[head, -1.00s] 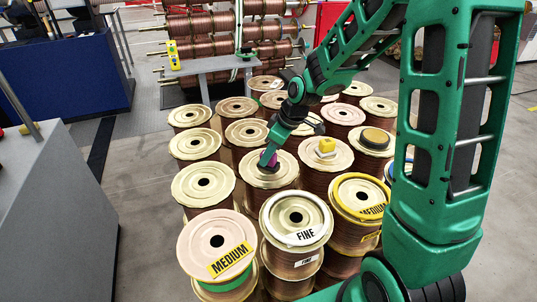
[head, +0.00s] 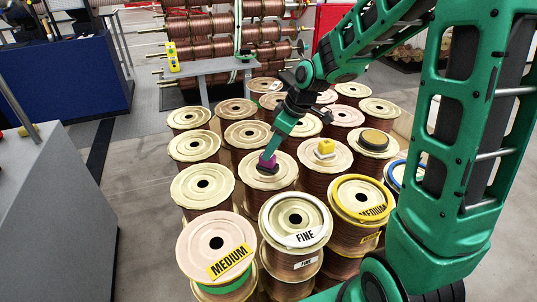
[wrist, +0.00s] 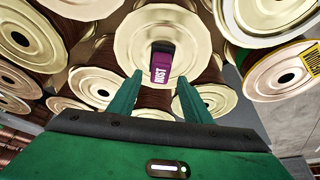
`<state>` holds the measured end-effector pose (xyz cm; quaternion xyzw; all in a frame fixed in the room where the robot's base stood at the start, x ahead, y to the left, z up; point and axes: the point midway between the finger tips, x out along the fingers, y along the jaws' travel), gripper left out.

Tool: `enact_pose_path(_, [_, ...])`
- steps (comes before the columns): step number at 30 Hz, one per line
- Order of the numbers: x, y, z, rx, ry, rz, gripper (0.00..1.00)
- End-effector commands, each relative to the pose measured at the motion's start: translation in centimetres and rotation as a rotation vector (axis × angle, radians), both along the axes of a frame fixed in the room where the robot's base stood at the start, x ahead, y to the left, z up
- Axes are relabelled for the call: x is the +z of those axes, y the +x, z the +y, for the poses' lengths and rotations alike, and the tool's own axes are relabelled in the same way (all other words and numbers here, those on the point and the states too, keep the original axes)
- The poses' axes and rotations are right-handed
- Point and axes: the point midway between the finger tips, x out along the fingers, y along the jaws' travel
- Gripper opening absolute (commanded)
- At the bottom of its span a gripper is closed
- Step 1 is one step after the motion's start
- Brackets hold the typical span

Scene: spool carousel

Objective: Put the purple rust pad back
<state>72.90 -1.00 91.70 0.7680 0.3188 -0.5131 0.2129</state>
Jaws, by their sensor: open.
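The purple rust pad (head: 267,161) sits on top of a copper wire spool (head: 281,179) in the middle of the group, over the spool's centre. In the wrist view the pad (wrist: 162,66) shows its "RUST" label and a dark part at one end. My gripper (head: 270,157) is close to the pad in the head view. In the wrist view my gripper (wrist: 155,88) is open, its two green fingers apart with the pad just beyond and between their tips. It holds nothing. I cannot tell the exact gap between fingertips and pad.
Spools stand packed all around. A grey bench (head: 215,65) with a yellow device (head: 172,57) stands behind.

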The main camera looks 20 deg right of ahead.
Motion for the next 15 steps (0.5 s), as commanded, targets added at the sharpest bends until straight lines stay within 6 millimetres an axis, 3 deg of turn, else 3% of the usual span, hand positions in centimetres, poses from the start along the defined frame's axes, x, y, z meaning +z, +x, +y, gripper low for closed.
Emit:
enact_pose_path(6, [4.0, -1.1, -1.2, -0.002, -0.001, -0.004, 0.45])
enact_pose_path(15, [6.5, -1.9, -2.0, -0.001, 0.000, 0.000, 0.45])
